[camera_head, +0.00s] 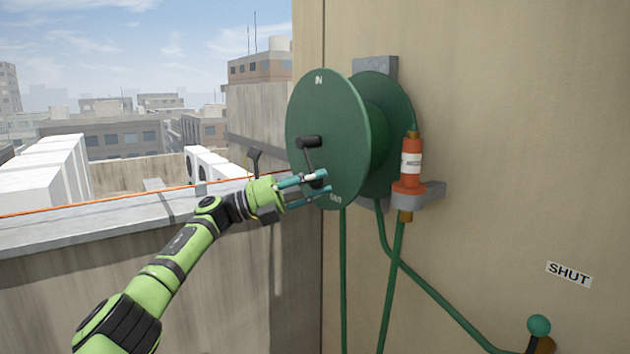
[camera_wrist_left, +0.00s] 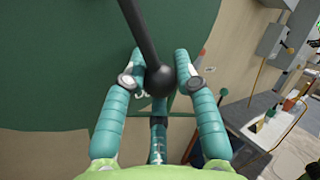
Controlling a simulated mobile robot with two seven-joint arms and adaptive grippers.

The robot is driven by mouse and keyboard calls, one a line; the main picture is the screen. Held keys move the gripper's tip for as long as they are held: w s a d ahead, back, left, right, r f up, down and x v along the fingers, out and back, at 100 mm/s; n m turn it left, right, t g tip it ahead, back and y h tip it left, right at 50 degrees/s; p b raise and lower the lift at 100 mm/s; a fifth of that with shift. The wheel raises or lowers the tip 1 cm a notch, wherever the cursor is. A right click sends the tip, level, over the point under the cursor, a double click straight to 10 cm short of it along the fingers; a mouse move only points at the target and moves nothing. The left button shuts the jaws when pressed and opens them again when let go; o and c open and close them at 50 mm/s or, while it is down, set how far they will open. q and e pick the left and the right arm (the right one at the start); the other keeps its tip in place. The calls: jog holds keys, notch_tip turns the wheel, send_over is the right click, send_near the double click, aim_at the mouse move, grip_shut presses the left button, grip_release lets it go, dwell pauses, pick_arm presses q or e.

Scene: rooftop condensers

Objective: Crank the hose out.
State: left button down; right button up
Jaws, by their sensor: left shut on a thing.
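A green hose reel (camera_head: 345,120) is mounted on the beige wall, with "IN" at the top of its front disc and "OUT" at the bottom. Its black crank (camera_head: 309,158) runs down from the hub, so its free end is near "OUT". My left gripper (camera_head: 322,182) is at that lower end. Green hose (camera_head: 343,270) hangs below the reel. My right gripper is not in view.
An orange and white nozzle (camera_head: 411,160) stands in a grey bracket (camera_head: 430,195) right of the reel. A teal ball-topped handle (camera_head: 539,325) is at lower right, below a "SHUT" label (camera_head: 569,274). A parapet (camera_head: 130,225) with an orange line runs along the left.

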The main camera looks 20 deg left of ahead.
pick_arm(q)
jog(key=shift+w+a+f+m+g, duration=0.1)
jog(key=shift+a+f+m+g, duration=0.05)
jog(key=shift+f+m+g, duration=0.2)
dwell(0.3)
jog(key=c, duration=0.9)
grip_release()
jog(key=shift+c, duration=0.2)
jog(key=shift+r, duration=0.1)
jog(key=shift+a, duration=0.2)
jog(key=v, duration=1.1)
jog(key=shift+s+a, duration=0.25)
jog(key=shift+s, duration=0.05)
